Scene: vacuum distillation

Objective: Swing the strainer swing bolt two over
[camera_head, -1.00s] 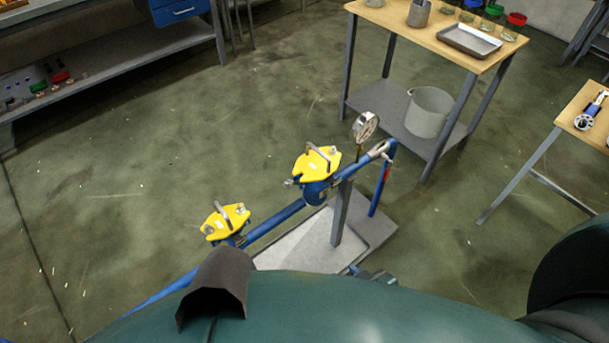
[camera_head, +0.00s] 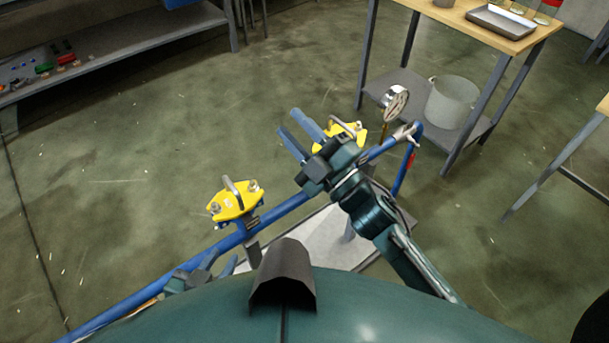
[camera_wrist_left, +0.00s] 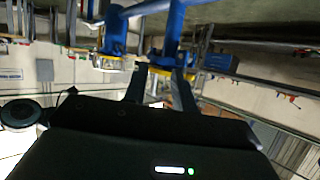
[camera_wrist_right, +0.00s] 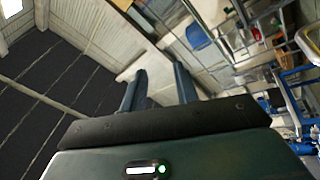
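Two strainers with yellow covers sit on a blue pipe. The left strainer (camera_head: 236,203) shows a metal handle and silver bolt ends at its sides. The right strainer (camera_head: 352,131) is partly hidden behind my right gripper (camera_head: 288,121). Which bolt is number two cannot be read. My right gripper is open, its fingers pointing up-left beside the right strainer's cover; they also show apart and empty in the right wrist view (camera_wrist_right: 160,78). My left gripper (camera_head: 221,264) is low by the pipe, below the left strainer. In the left wrist view (camera_wrist_left: 160,75) it is open below the blue pipework.
A pressure gauge (camera_head: 396,101) stands on the pipe right of the right strainer. The pipe stand rests on a pale base plate (camera_head: 318,237).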

